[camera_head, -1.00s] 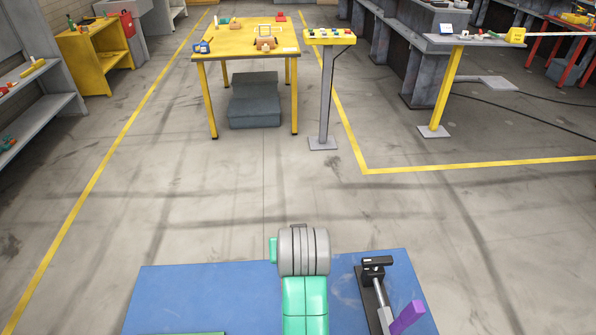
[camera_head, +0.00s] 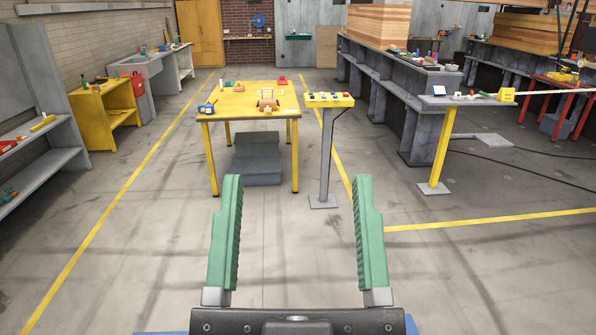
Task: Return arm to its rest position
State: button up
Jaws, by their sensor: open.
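My gripper (camera_head: 297,190) shows large at the bottom middle of the head view. Its two green ribbed fingers point up and stand wide apart, with only floor and the far table seen between them. Nothing is held. The dark gripper body lies along the lower edge. A small strip of the blue surface (camera_head: 160,333) shows at the bottom edge. The hydraulic actuator is not visible in this view now.
A yellow table (camera_head: 236,104) with several small items stands ahead. A yellow button panel on a post (camera_head: 328,100) is right of it. A small side table (camera_head: 462,99) stands farther right, grey shelves (camera_head: 50,170) at the left. The floor between is clear.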

notch_tip(320, 180, up, 29)
jog(key=p, duration=2.7)
